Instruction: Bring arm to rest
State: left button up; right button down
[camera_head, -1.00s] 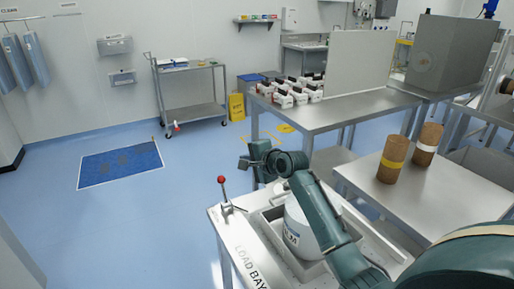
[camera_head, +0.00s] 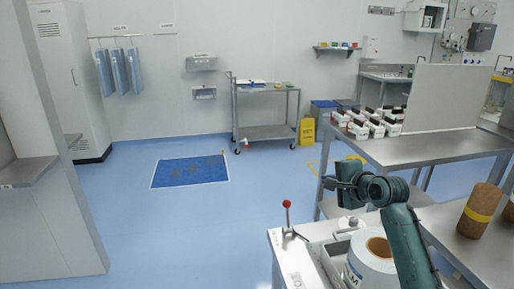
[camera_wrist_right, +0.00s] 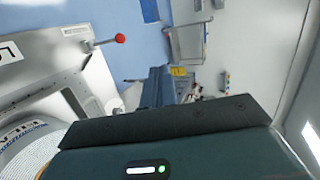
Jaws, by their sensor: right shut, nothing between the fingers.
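My right arm comes in from the lower right of the head view. Its gripper (camera_head: 346,184) is held in the air above the far edge of the load bay stand (camera_head: 292,262), to the right of the red-knobbed lever (camera_head: 287,205). The jaws are shut with nothing between them. In the right wrist view the gripper (camera_wrist_right: 160,88) points out over the floor, away from the stand. A white roll with a brown core (camera_head: 370,262) sits in the load bay below my forearm, partly hidden by it. My left gripper is not in view.
A steel table (camera_head: 440,150) with several white boxes stands beyond the arm. Brown cylinders (camera_head: 480,210) stand on a bench at the right. A wheeled cart (camera_head: 265,132), a yellow sign (camera_head: 306,131) and a blue mat (camera_head: 190,171) are farther back. The left floor is clear.

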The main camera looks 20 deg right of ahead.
jog(key=s+a+f+n+g, duration=0.1)
jog(key=s+a+f+n, duration=0.35)
jog(key=f, duration=0.45)
jog(key=s+a+f+n+g, duration=0.1)
jog(key=s+a+f+n, duration=0.3)
jog(key=f, duration=0.5)
jog(key=s+a+f+n, duration=0.3)
jog(key=s, duration=0.4)
jog(key=s+a+f+n+y, duration=0.1)
jog(key=s+a+f+n, duration=0.3)
jog(key=s, duration=0.4)
jog(key=s+a+f+n+g, duration=0.1)
jog(key=s+a+f+n, duration=0.3)
jog(key=s, duration=0.3)
jog(key=shift+s, duration=0.25)
